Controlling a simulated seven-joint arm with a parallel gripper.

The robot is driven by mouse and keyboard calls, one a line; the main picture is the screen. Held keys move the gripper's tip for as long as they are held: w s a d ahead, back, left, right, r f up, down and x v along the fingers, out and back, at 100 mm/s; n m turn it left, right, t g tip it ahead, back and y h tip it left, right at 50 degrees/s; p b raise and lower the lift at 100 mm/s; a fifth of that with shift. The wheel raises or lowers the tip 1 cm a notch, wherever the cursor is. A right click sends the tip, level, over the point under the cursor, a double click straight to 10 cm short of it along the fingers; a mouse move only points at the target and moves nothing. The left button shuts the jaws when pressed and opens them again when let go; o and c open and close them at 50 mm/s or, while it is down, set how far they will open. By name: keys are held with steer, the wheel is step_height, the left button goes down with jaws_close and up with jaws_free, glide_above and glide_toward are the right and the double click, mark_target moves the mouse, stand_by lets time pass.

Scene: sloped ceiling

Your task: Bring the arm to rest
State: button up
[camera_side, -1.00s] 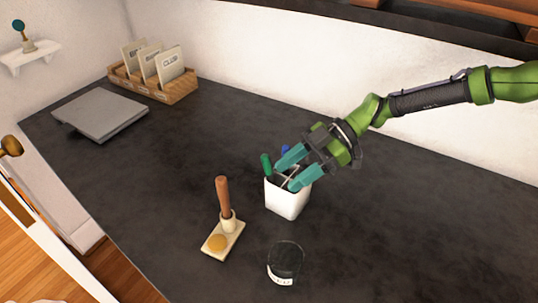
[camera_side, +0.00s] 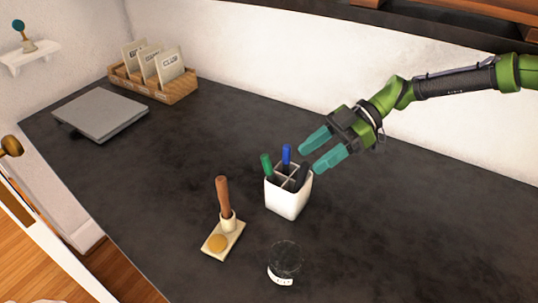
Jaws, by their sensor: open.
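My gripper (camera_side: 322,152) is open and empty. Its two teal fingers point down and to the left, above and to the right of the white divided cup (camera_side: 287,201). The fingers look clear of the cup and its pens. The cup stands upright on the dark counter and holds a green pen (camera_side: 266,163), a blue pen (camera_side: 286,154) and a black pen (camera_side: 301,174).
A wooden-handled tool (camera_side: 223,196) stands in a holder on a cream base (camera_side: 223,241). A dark jar (camera_side: 285,259) sits in front. A grey flat box (camera_side: 100,114) and a wooden card rack (camera_side: 151,84) are at the back left. The counter right of the cup (camera_side: 420,230) is clear.

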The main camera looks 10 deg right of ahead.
steer(key=s+d+m+t+h, duration=0.1)
steer(key=s+d+m+h, duration=0.4)
steer(key=s+d+m, duration=0.5)
steer(key=s+d+r+m+t+h, duration=0.4)
steer(key=s+d+r+m+t, duration=0.4)
steer(key=d+m, duration=0.5)
steer(key=s+d+r, duration=0.1)
steer(key=s+r, duration=0.1)
steer(key=s, duration=0.1)
steer(key=shift+s+d+r+h, duration=0.15)
steer(key=shift+s+r+h, duration=0.05)
steer(key=shift+h, duration=0.2)
